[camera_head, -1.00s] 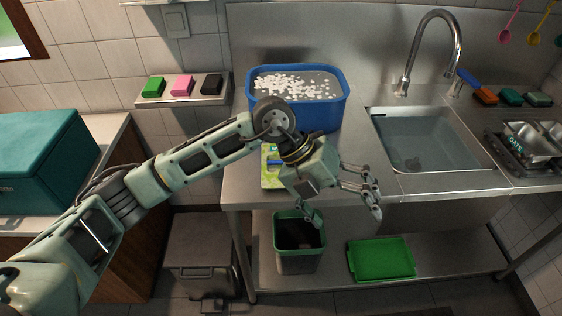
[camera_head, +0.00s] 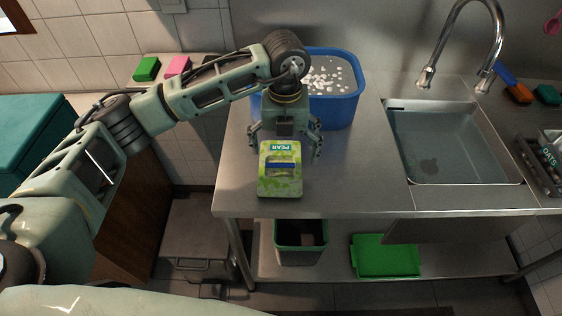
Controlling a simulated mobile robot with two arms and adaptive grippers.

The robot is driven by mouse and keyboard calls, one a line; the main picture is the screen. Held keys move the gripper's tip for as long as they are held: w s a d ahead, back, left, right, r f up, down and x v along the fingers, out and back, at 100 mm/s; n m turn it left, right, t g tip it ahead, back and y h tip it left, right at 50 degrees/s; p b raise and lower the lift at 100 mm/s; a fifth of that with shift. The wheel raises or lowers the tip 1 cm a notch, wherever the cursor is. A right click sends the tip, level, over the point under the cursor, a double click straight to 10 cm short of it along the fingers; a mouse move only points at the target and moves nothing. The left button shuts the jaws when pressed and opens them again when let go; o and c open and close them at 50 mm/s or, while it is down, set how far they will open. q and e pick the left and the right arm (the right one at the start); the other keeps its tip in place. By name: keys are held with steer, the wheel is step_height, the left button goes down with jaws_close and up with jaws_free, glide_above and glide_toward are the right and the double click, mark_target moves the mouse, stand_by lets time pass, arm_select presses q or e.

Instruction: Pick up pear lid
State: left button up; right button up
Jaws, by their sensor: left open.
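The pear lid (camera_head: 281,182) is a green, leaf-patterned rectangular lid with a "PEAR" label and a blue handle across its middle. It lies on the steel counter in front of the blue tub. My left gripper (camera_head: 285,150) is open and points down at the lid's far part, with its fingers spread to either side. My right gripper is not in view.
The blue tub (camera_head: 346,112) with white pieces stands behind my left gripper. A sink (camera_head: 455,150) is to the right, with clear counter between. Below are a green-rimmed bin (camera_head: 301,258) and a green tray (camera_head: 386,262).

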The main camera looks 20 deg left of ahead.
mark_target(283, 165)
arm_select(q)
steer(key=shift+s+a+f+p, duration=0.15)
steer(key=shift+f+p, duration=0.2)
steer(key=shift+f, duration=0.2)
step_height(283, 165, down, 3)
steer(key=shift+r+p, duration=0.1)
steer(key=shift+p, duration=0.35)
steer(key=shift+f, duration=0.6)
steer(key=c, duration=1.2)
steer(key=shift+c, duration=0.7)
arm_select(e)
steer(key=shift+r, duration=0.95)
arm_select(q)
steer(key=shift+f, duration=0.1)
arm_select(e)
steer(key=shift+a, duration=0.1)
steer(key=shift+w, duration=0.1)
